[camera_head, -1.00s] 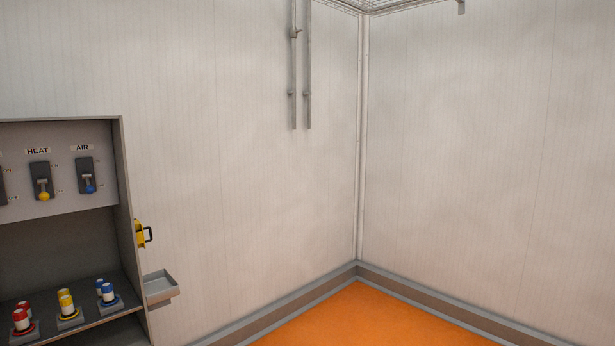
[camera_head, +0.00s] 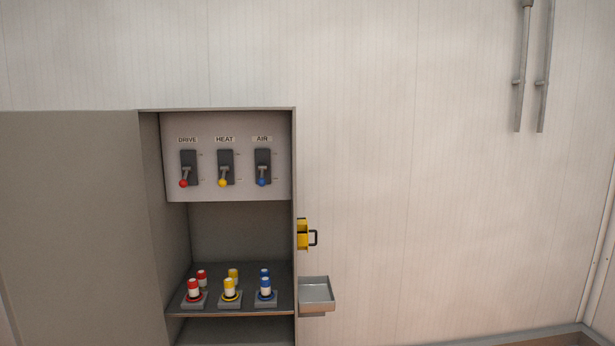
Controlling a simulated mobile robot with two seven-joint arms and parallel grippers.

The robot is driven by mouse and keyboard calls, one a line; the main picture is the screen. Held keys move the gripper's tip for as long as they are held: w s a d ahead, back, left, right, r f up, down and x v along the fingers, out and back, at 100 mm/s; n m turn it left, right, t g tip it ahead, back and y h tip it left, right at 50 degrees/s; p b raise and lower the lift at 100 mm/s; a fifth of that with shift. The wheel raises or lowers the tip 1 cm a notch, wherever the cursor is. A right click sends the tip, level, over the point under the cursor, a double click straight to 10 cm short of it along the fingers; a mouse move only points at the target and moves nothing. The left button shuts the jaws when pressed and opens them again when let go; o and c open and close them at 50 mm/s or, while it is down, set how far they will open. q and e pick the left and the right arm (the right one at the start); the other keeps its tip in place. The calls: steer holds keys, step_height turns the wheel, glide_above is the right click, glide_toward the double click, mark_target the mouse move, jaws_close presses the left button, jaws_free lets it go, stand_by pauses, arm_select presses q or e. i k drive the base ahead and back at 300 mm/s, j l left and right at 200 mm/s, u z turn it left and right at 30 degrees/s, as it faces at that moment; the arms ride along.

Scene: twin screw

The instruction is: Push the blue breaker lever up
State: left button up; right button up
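The blue breaker lever (camera_head: 262,181) is on the right of the upper panel (camera_head: 243,194) in the open grey cabinet, under the label AIR. Its blue knob hangs at the lower end of its dark switch plate (camera_head: 263,157), so the lever points down. To its left are the yellow lever (camera_head: 223,182) under HEAT and the red lever (camera_head: 184,183) under DRIVE, both also pointing down. Neither of my grippers shows in the head view.
Below, a shelf (camera_head: 215,309) carries red, yellow and blue cylinders in pairs. A yellow device with a black handle (camera_head: 304,235) and a grey tray (camera_head: 317,292) are on the cabinet's right side. The cabinet door (camera_head: 70,220) stands open at left.

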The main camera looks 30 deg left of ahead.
mark_target(261, 182)
steer(key=i+j+u, duration=0.25)
steer(key=i+u, duration=0.2)
steer(key=i, duration=0.15)
steer(key=i+u, duration=0.45)
steer(key=i, duration=0.15)
steer(key=i+l+u, duration=0.1)
steer(key=i+u, duration=0.35)
steer(key=i, duration=0.2)
steer(key=i+l+u, duration=0.4)
steer(key=i, duration=0.15)
steer(key=i+j, duration=0.15)
steer(key=i, duration=0.35)
